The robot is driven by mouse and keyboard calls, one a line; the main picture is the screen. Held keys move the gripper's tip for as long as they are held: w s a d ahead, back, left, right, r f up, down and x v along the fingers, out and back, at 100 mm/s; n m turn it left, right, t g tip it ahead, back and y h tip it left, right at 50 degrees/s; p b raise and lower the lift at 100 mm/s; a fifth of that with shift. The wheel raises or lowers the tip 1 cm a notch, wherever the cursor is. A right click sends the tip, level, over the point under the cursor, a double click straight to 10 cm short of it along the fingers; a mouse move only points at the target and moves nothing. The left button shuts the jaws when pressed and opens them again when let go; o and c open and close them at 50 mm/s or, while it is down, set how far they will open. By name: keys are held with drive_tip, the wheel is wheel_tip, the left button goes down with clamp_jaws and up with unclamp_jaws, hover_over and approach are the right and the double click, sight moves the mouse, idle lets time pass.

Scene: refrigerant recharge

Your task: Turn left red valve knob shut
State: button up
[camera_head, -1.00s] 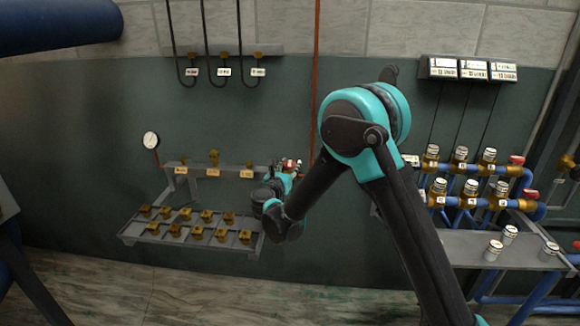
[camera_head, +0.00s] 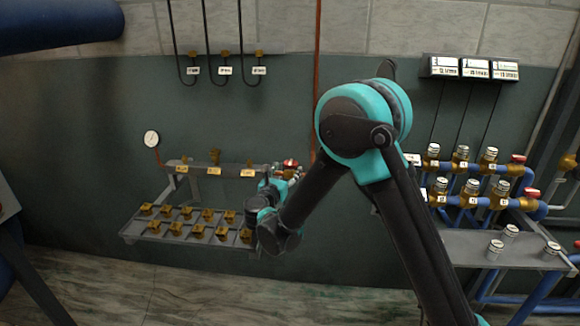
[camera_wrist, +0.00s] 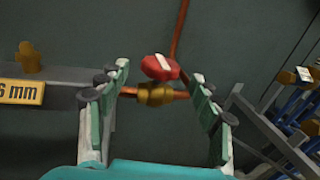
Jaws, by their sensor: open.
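The left red valve knob (camera_wrist: 160,67) has a white bar across its face and sits on a brass valve body (camera_wrist: 156,94) on a copper pipe. In the head view the knob (camera_head: 290,163) shows just above my gripper, at the right end of the grey manifold rail. My gripper (camera_wrist: 158,85) is open, with one finger on each side of the knob and valve body. Gaps show between the fingers and the knob, and nothing is held. In the head view my wrist hides part of the gripper and the valve.
The grey rail (camera_head: 200,168) carries brass fittings with yellow labels, left of the knob. Below it a rack (camera_head: 150,232) holds several brass fittings. A copper pipe (camera_head: 317,60) runs up the wall. Blue pipework (camera_head: 470,190) with other red knobs stands at right.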

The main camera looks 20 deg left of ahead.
drive_tip(key=s, duration=0.7)
